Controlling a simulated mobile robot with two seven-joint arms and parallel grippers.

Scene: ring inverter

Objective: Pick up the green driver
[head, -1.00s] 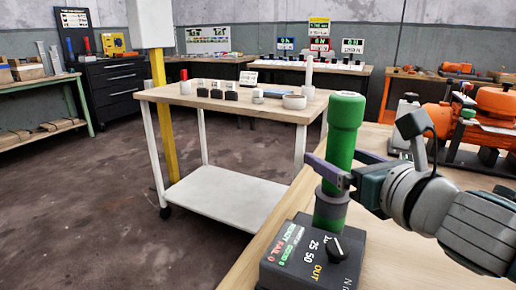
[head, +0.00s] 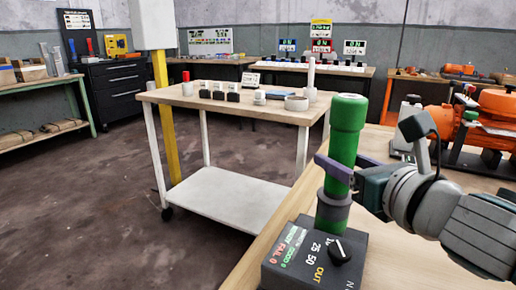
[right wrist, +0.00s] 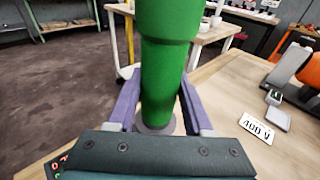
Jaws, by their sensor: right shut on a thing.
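The green driver (head: 346,130) is a tall green cylinder with a wider top. It stands upright over a dark box (head: 310,262) with a dial and printed numbers at the front of the bench. A grey collar (head: 334,200) surrounds its lower part. My right gripper (head: 338,168) comes in from the right and is shut on the driver above the collar. In the right wrist view the driver (right wrist: 165,75) stands between the two purple fingers. I cannot tell whether its lower end is clear of the box. My left gripper is not in view.
The wooden bench (head: 400,240) carries orange machines (head: 494,104) at the right. A white-legged cart (head: 230,105) with small items stands beyond it. A yellow post (head: 166,120) rises behind the cart. The floor at the left is clear.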

